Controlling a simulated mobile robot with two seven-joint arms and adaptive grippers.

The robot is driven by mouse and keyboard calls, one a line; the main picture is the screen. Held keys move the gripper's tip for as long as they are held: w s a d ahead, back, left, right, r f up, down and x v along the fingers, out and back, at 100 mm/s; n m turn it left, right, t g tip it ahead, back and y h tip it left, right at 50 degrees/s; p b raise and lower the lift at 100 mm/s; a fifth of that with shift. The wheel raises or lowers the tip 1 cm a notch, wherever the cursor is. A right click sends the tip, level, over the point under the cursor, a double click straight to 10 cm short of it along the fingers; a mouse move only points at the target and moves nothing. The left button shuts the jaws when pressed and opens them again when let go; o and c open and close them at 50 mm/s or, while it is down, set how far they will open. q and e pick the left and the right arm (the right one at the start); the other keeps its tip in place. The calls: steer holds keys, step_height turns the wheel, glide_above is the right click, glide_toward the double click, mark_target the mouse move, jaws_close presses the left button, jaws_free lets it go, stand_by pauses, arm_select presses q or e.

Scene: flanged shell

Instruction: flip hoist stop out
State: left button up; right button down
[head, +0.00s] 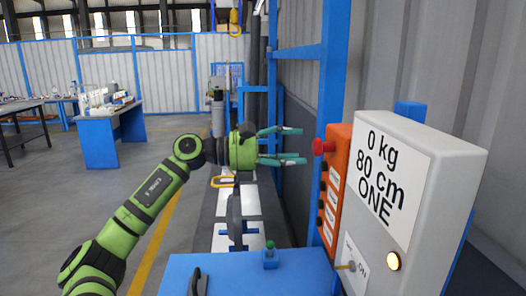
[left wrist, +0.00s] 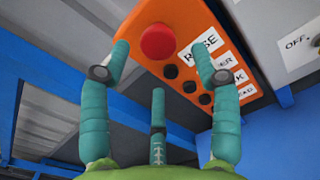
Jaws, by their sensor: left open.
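The red mushroom-shaped stop button (head: 323,147) sticks out from the left side of the orange hoist control box (head: 336,190). The left wrist view shows the red button (left wrist: 158,42) face-on, with several black buttons and white labels beside it on the orange panel. My left gripper (head: 298,146) has its teal fingers spread and pointing at the button, a short way to its left. In the left wrist view my gripper (left wrist: 160,62) is open, with the button between and beyond the two upper fingertips. No contact shows. My right gripper is out of view.
A grey box (head: 455,165) reading "0 kg 80 cm ONE" stands right of the orange box, with a lit lamp (head: 393,261) and a toggle switch (head: 350,267). A blue post (head: 333,70) rises behind. A blue bench top (head: 220,270) is below. Open floor lies left.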

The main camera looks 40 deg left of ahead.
arm_select(q)
steer(key=v, duration=0.6)
steer(key=shift+s+a, duration=0.25)
steer(key=shift+s, duration=0.05)
stand_by(0.3)
